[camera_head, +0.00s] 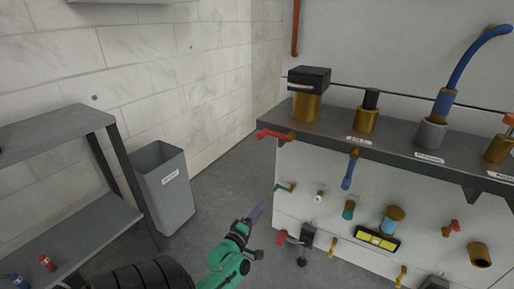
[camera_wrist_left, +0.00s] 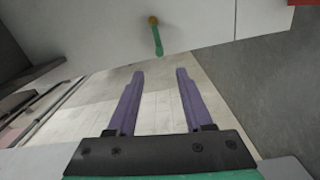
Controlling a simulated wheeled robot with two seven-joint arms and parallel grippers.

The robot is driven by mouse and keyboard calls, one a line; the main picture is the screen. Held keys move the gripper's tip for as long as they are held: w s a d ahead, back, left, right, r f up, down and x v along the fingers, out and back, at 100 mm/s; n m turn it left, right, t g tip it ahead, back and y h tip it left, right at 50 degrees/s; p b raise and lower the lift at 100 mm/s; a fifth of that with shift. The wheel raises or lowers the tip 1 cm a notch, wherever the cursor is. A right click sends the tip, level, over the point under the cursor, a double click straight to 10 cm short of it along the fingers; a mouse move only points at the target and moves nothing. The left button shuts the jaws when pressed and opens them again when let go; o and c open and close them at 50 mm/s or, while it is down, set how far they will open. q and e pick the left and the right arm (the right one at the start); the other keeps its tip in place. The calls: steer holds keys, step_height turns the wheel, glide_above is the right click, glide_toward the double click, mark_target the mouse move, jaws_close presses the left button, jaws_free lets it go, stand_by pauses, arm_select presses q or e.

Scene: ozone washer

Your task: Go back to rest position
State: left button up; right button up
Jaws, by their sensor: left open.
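My left gripper (camera_head: 256,213) is in the lower middle of the head view, with a green and black wrist and purple fingers. It is in front of the bench panel's left edge and apart from it. In the left wrist view the two purple fingers (camera_wrist_left: 160,74) are spread with nothing between them. A small green-handled valve (camera_wrist_left: 155,36) on the white panel shows beyond the fingertips. My right gripper is not in view.
The grey bench (camera_head: 400,141) bears brass fittings and a blue hose (camera_head: 473,58). A red lever (camera_head: 273,134) and several valves jut from it. A grey bin (camera_head: 166,190) stands left, beside a metal shelf (camera_head: 90,235). Floor (camera_head: 222,190) between them is clear.

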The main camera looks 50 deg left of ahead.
arm_select(q)
steer(key=shift+v, duration=0.8)
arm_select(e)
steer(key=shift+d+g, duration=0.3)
